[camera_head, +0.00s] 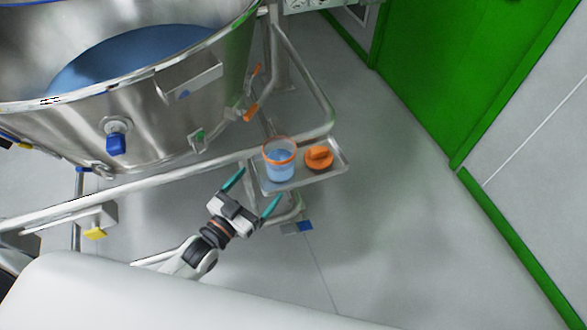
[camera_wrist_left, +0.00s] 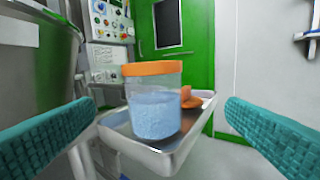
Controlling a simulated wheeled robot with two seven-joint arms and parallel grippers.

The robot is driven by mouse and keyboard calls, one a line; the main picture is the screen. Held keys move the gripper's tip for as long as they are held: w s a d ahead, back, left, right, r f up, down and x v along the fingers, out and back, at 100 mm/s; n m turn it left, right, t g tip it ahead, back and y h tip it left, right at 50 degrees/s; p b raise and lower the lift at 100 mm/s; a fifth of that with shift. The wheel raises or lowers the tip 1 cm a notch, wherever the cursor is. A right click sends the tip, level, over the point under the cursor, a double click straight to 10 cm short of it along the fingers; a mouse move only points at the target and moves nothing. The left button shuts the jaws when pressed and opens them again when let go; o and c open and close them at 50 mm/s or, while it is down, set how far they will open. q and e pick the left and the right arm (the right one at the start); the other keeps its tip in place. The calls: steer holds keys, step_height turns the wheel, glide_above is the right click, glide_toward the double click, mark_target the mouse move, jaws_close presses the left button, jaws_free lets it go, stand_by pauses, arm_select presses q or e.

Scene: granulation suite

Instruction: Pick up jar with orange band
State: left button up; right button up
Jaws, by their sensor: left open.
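The jar with the orange band (camera_head: 280,163) is clear, holds pale blue granules and stands upright on a small metal tray (camera_head: 321,176). In the left wrist view the jar (camera_wrist_left: 154,103) is ahead, between my two teal fingers but beyond their tips. My left gripper (camera_head: 253,190) is open and empty, just to the near left of the tray, with its fingers pointing toward the jar. An orange lid (camera_head: 319,157) lies on the tray to the right of the jar; in the left wrist view the jar partly hides it. My right gripper is not in view.
A large steel vessel (camera_head: 160,120) with blue contents fills the upper left. Its tubular rail (camera_head: 130,185) runs beside the tray and my left gripper. A green door (camera_head: 450,60) stands at the back. The floor right of the tray is clear.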

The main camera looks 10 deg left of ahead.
mark_target(288, 150)
arm_select(q)
steer(key=shift+n+y, duration=0.3)
steer(key=shift+n, duration=0.3)
steer(key=x, duration=0.7)
steer(key=f+x, duration=0.1)
steer(key=x, duration=0.3)
steer(key=shift+w+a+f, duration=0.1)
steer(key=shift+w+a, duration=0.1)
steer(key=shift+w, duration=0.1)
steer(key=shift+c, duration=0.4)
steer(key=c, duration=1.7)
step_height(288, 150, up, 10)
steer(key=p, duration=0.1)
